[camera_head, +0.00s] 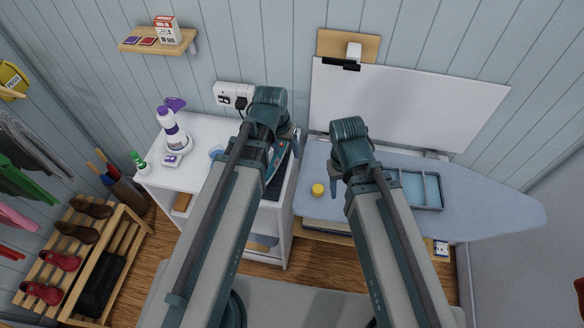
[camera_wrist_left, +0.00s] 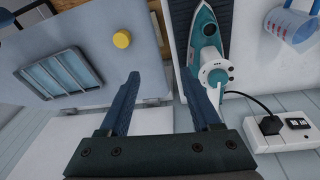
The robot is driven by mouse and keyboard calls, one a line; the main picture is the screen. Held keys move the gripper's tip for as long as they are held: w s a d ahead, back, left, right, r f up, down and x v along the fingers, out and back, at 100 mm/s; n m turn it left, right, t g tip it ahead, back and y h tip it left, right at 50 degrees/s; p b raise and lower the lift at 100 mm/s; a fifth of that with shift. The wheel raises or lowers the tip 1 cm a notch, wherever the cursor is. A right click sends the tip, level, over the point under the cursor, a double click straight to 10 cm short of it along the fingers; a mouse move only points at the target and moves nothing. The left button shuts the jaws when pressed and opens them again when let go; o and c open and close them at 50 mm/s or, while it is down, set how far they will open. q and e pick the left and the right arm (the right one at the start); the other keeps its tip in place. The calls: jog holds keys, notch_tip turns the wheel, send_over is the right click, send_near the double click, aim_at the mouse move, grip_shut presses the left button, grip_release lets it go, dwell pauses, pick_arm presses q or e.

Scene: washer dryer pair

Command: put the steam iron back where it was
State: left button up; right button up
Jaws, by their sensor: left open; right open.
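The steam iron (camera_wrist_left: 206,40), teal and white, rests on a dark pad (camera_wrist_left: 181,20) on a white cabinet top, as seen in the left wrist view. In the head view it is mostly hidden behind my left arm. Its cord runs towards a black plug (camera_wrist_left: 270,125) at the wall socket (camera_wrist_left: 296,124). My left gripper (camera_wrist_left: 160,78) is open and empty, with the iron beyond its right finger in the wrist view. My right gripper (camera_head: 350,182) is open and empty above the ironing board (camera_head: 480,198).
A yellow round thing (camera_head: 318,189) and a blue compartment tray (camera_head: 420,188) are on the board. A clear measuring jug (camera_wrist_left: 290,22) stands near the iron. A white and purple bottle (camera_head: 172,130) stands on the cabinet's left (camera_head: 205,130). The board's right end is clear.

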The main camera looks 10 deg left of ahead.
pick_arm(q)
jog(key=s+d+m+g+y, duration=0.1)
jog(key=s+d, duration=0.4)
jog(key=s, duration=0.5)
jog(key=shift+s+d+m+g+y, duration=0.25)
jog(key=shift+s+g+y, duration=0.2)
jog(key=shift+y, duration=0.35)
jog(key=shift+w+f, duration=0.1)
jog(key=shift+f, duration=0.1)
notch_tip(320, 180, down, 9)
jog(key=b, duration=0.9)
jog(key=shift+r, duration=0.15)
